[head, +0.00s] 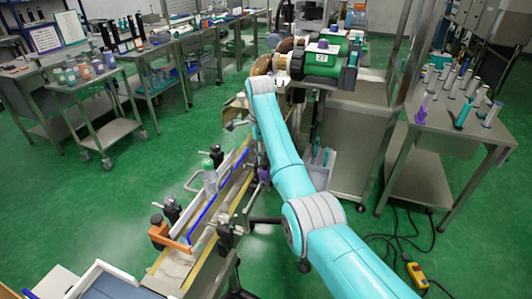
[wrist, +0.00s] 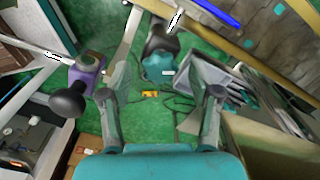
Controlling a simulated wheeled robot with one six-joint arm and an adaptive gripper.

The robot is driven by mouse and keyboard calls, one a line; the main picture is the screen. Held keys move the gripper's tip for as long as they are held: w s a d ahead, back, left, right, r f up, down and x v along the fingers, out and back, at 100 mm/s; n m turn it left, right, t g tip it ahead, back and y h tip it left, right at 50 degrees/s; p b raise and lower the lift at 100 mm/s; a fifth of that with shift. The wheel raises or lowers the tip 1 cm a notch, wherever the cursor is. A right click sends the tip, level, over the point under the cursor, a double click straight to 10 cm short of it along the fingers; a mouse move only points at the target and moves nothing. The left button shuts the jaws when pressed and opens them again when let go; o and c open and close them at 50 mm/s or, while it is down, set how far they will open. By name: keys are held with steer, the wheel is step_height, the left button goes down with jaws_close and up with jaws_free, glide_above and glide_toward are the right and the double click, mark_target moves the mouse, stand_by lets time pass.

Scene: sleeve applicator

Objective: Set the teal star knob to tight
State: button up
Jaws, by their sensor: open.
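A teal star-shaped knob (wrist: 158,68) shows in the wrist view, just above the middle, below a black clamp body (wrist: 160,40). A small pale label is on or beside it; I cannot read its setting. My gripper (wrist: 160,94) is open, its two grey fingers wide apart. The knob appears in the gap between the fingers, toward the far side, and nothing is held. I cannot tell how far the knob is from the fingertips. In the head view I cannot make out this knob; my teal arm covers part of that area.
A purple block with a black ball handle (wrist: 70,100) is left of my fingers. A grey bin (wrist: 205,80) with dark items is to the right. In the head view, the conveyor (head: 190,250) with a bottle (head: 210,178) runs left of my arm. Green floor (head: 100,210) is open at left.

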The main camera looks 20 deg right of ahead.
steer(key=shift+f, duration=0.35)
steer(key=shift+c, duration=0.2)
steer(key=c, duration=1.1)
steer(key=shift+m, duration=0.4)
steer(key=m, duration=0.6)
steer(key=shift+m, duration=0.3)
steer(key=m, duration=0.6)
steer(key=shift+m, duration=0.4)
